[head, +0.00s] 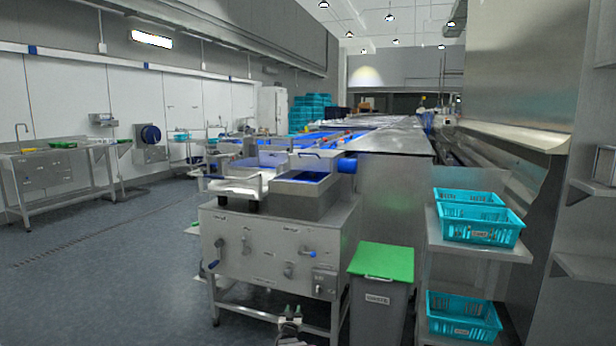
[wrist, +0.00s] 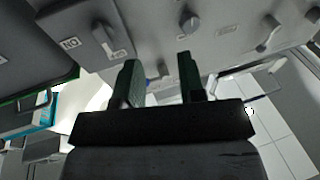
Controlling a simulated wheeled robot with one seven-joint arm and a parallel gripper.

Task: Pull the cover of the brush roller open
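My gripper (head: 290,314) is at the bottom edge of the head view, low in front of the steel machine (head: 262,245). In the wrist view my gripper (wrist: 160,78) has its two dark green fingers apart, with nothing between them. The machine's front panel (wrist: 225,40) with knobs and levers fills the top of that view, beyond the fingertips. On the machine's top stands a steel box (head: 300,199) with blue inside, and a blue cylinder end (head: 347,165) shows behind it. I cannot tell which part is the brush roller's cover.
A grey waste bin (head: 378,305) with a green lid (head: 382,262) stands right of the machine. Teal crates (head: 480,225) sit on a steel shelf rack further right. A long conveyor line runs behind. The floor (head: 110,270) to the left is clear, with a sink bench beyond.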

